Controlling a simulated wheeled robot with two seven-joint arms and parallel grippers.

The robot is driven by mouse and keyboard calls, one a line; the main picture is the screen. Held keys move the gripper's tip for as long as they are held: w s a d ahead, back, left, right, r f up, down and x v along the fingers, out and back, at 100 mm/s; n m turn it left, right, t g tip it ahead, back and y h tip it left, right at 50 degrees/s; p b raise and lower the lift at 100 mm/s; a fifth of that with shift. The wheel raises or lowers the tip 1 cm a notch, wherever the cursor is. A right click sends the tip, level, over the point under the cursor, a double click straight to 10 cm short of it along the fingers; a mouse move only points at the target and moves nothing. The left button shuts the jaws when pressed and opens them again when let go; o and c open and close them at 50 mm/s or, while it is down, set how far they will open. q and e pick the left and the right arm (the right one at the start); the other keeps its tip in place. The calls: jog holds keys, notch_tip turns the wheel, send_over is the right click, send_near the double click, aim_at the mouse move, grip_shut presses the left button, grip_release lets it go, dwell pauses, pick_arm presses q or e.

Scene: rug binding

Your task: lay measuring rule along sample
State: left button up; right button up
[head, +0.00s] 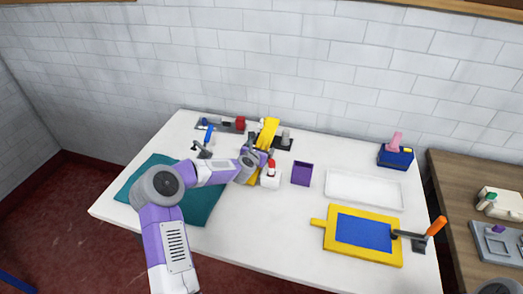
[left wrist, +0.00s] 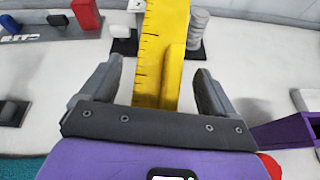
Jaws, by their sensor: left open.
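The yellow measuring rule (head: 268,130) with black marks stands tilted in a dark holder (head: 284,143) near the back of the white table. In the left wrist view the rule (left wrist: 163,40) runs up between my fingers. My left gripper (head: 262,156) is open, its fingers (left wrist: 158,72) on either side of the rule with gaps showing; the arm hides part of the rule in the head view. A blue panel (head: 363,232) lies in a yellow frame (head: 333,250) at front right, and a teal mat (head: 205,207) lies at left. I cannot tell which is the sample. My right gripper is out of view.
A white bottle with a red top (head: 270,178) stands close beside my left gripper. A purple open box (head: 302,174) and a white tray (head: 364,189) are to its right. An orange-handled tool (head: 436,226) rests at the frame. A grey rack (head: 226,126) stands at back left.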

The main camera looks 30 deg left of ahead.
pick_arm(q)
jog(key=shift+w, duration=0.2)
jog(key=shift+c, duration=0.3)
jog(key=c, duration=1.3)
